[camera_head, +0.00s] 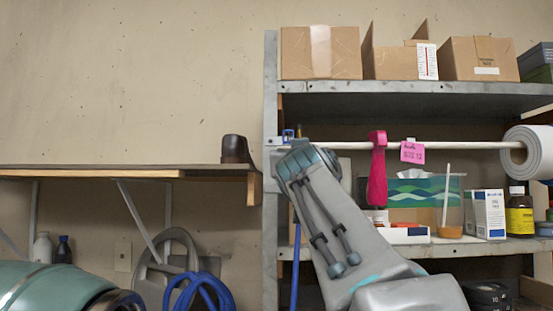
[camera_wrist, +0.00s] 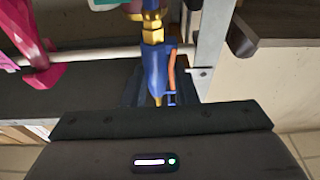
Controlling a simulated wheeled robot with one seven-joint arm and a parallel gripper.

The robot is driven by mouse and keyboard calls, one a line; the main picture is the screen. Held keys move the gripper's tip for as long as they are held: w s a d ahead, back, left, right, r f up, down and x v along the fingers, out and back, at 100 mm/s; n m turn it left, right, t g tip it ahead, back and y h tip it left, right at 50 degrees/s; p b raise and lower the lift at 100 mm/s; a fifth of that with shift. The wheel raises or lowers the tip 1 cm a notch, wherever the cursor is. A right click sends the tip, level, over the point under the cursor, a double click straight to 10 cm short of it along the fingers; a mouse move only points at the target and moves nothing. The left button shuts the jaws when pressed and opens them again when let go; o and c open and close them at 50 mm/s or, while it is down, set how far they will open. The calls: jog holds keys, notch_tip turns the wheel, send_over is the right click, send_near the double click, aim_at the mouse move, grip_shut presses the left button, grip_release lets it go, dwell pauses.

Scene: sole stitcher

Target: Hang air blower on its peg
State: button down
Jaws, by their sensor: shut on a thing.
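The air blower (camera_wrist: 154,62) is blue with a brass fitting and an orange lever. In the wrist view my gripper (camera_wrist: 157,92) is shut on it, with dark fingers on either side. In the head view only a small blue part of the blower (camera_head: 288,135) shows above my wrist, which hides my fingers. A white rod (camera_head: 345,145) runs along the shelf front; in the wrist view the rod (camera_wrist: 95,56) meets the blower's outline beside the metal upright (camera_wrist: 212,45). I cannot tell whether they touch. I cannot pick out the peg with certainty.
A pink hanging tool (camera_head: 377,170) and a pink tag (camera_head: 412,153) are on the rod, with a paper roll (camera_head: 530,152) at the right. Boxes (camera_head: 320,52) fill the upper shelf. A brown shoe (camera_head: 236,149) stands on the left shelf. A blue hose (camera_head: 295,270) hangs beside the upright.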

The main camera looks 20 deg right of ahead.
jog(key=shift+w, duration=0.2)
jog(key=shift+d+f+b, duration=0.1)
jog(key=shift+f+b, duration=0.3)
jog(key=shift+b, duration=0.25)
dwell(0.3)
dwell(0.4)
jog(key=c, duration=1.1)
grip_release()
jog(key=o, duration=0.3)
jog(key=shift+o, duration=0.2)
